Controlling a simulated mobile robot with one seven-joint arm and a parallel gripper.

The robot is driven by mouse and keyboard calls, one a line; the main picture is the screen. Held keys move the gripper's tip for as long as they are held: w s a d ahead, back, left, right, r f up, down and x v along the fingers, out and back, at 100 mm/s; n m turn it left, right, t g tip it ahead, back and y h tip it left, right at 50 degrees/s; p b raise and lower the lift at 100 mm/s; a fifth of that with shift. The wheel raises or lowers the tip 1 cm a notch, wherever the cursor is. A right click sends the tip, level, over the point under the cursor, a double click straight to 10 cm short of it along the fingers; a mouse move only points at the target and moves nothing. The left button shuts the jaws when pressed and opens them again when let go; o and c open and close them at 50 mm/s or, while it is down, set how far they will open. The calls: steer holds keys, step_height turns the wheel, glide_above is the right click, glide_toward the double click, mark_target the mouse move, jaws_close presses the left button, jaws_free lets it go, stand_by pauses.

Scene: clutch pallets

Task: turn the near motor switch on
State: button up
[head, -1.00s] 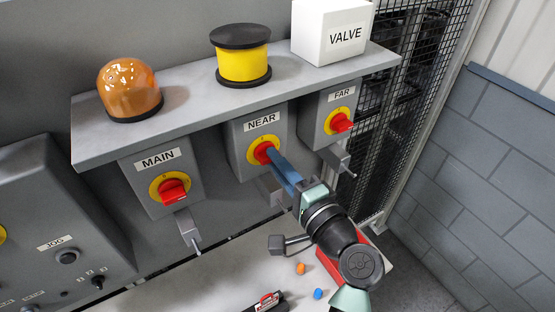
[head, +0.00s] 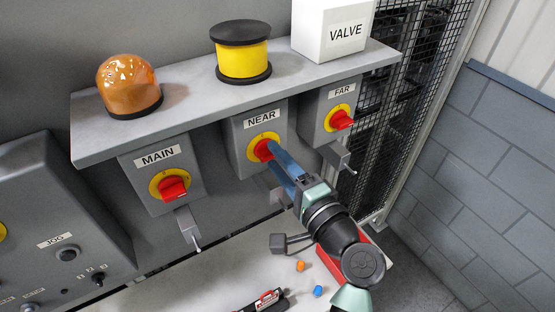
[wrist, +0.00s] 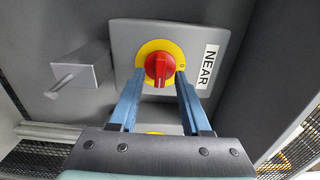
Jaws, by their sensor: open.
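The near motor switch is a red knob (head: 262,150) on a yellow disc, on a grey box with a NEAR label (head: 262,118). In the wrist view the red knob (wrist: 159,69) has its ridge running up and down the picture. A 0 mark on the disc lies to its right, on the label side. My gripper (head: 271,150) is open at the knob, with blue fingers pointing at the box. In the wrist view its fingertips (wrist: 160,76) stand on both sides of the knob, with small gaps. The fingers partly hide the disc.
The MAIN switch (head: 173,188) is to the left and the FAR switch (head: 341,120) to the right. A grey shelf (head: 190,103) overhangs the boxes. Grey brackets hang beside them, one (wrist: 80,75) close by in the wrist view. A mesh fence stands at right.

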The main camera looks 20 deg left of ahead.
steer(key=b+v, duration=0.4)
steer(key=v, duration=0.8)
steer(key=shift+s+d+b, duration=0.25)
steer(key=shift+b, duration=0.15)
steer(key=w+d+r+n+t+h+b, duration=0.1)
steer(key=w+r+n+t+h, duration=0.15)
steer(key=r, duration=0.45)
steer(key=w+d+r+n+t+h, duration=0.1)
steer(key=w+r+n+t+h, duration=0.1)
steer(key=w+r+t+h, duration=0.35)
steer(key=s+d+r+n+t+h, duration=0.1)
steer(key=s+r+t+h, duration=0.1)
steer(key=s+r, duration=0.2)
steer(key=s+d+r+n+t+h+b, duration=0.1)
steer(key=s+r+t+h, duration=0.1)
steer(key=r, duration=0.9)
steer(key=s+d+r+n+t+h, duration=0.1)
steer(key=s+r+t+h, duration=0.1)
steer(key=s+r+t, duration=0.2)
step_height(320, 180, up, 4)
steer(key=shift+s+f, duration=0.2)
steer(key=shift+s, duration=1)
